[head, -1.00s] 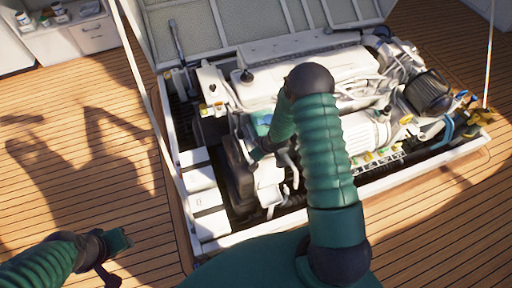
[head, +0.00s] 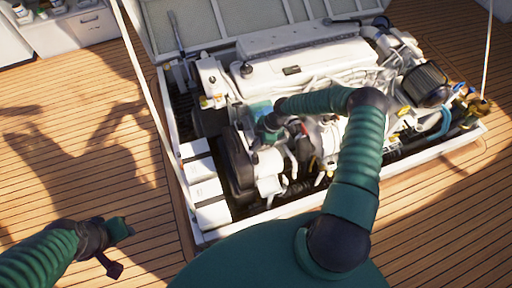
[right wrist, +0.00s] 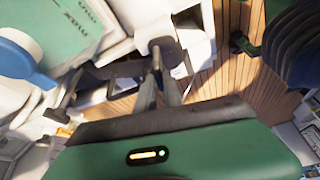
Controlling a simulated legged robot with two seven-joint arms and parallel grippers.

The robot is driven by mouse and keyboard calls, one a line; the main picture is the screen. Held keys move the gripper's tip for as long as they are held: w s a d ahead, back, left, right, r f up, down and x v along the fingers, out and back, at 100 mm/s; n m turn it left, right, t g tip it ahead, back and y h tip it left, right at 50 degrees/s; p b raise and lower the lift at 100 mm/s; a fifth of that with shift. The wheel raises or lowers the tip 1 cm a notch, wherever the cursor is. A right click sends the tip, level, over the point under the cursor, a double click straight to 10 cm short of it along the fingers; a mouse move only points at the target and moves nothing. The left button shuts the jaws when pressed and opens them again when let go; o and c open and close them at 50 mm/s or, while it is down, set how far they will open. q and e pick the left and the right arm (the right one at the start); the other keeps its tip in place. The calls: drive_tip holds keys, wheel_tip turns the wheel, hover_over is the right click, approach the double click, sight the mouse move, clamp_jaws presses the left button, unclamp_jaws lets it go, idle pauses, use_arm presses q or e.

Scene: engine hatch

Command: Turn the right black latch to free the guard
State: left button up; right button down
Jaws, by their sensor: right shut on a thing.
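In the head view my right gripper (head: 262,140) is at the front left of the engine, beside the dark guard (head: 238,165). In the right wrist view its two grey fingers (right wrist: 162,72) come together on a small black latch (right wrist: 161,46), so it is shut on it. The latch's turn angle is hard to judge. A second dark, latch-like piece (right wrist: 66,90) shows further left in that view. My left gripper (head: 118,232) is low at the left over the deck, away from the engine; its jaws are too small to read.
The white engine (head: 310,72) sits in an open hatch with a pale raised rim (head: 215,235). The lid (head: 200,30) stands up behind it. The deck at left is clear.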

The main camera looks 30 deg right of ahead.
drive_tip(key=shift+w+d+n+g+b, duration=0.1)
drive_tip(key=shift+d+n+g+b, duration=0.1)
drive_tip(key=shift+n+b, duration=0.3)
drive_tip(key=shift+w+d+n+g+b, duration=0.1)
drive_tip(key=shift+n+g+b, duration=0.15)
drive_tip(key=shift+n, duration=0.35)
drive_tip(key=c, duration=1.5)
unclamp_jaws()
drive_tip(key=shift+f, duration=0.1)
drive_tip(key=shift+s+a, duration=0.1)
drive_tip(key=shift+r, duration=0.4)
drive_tip(key=v, duration=0.5)
drive_tip(key=p+v, duration=0.1)
drive_tip(key=v, duration=0.4)
drive_tip(key=p+v, duration=0.1)
drive_tip(key=v, duration=0.5)
drive_tip(key=shift+d+f, duration=0.1)
drive_tip(key=shift+d, duration=0.25)
